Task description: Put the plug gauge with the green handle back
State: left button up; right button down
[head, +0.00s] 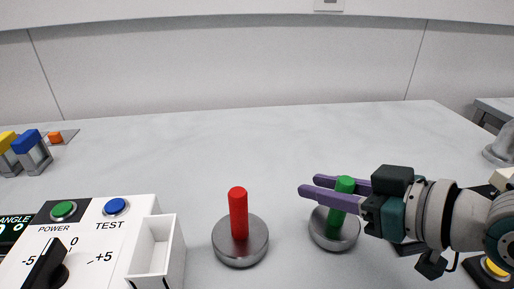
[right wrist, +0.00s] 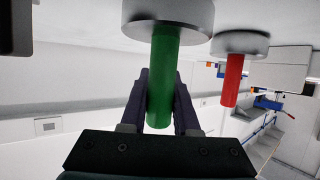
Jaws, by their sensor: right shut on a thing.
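The plug gauge's green handle (head: 338,218) stands upright on a round grey metal base (head: 350,238) on the table, right of the middle. My right gripper (head: 310,185) comes in from the right and is shut on the green handle. Its purple fingers lie either side of the handle and reach past it. The right wrist view, upside down, shows the green handle (right wrist: 161,85) between the fingers and the grey base (right wrist: 168,15) beyond. I cannot tell whether the base is part of the gauge. My left gripper is not in view.
A red handle (head: 238,212) stands on a similar grey base (head: 241,243) to the left. A white control box (head: 90,235) with a small open bin (head: 155,252) fills the front left. Blue and yellow blocks (head: 28,142) stand far left. The table behind is clear.

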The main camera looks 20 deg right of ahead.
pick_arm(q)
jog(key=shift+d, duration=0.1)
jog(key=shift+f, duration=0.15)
pick_arm(e)
jog(key=shift+f, duration=0.15)
jog(key=c, duration=0.7)
grip_release()
jog(key=shift+o, duration=0.2)
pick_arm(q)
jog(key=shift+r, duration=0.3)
pick_arm(e)
jog(key=shift+r, duration=0.3)
pick_arm(q)
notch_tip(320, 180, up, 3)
jog(key=p, duration=0.2)
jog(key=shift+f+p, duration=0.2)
jog(key=shift+p, duration=0.2)
pick_arm(e)
jog(key=v, duration=1.2)
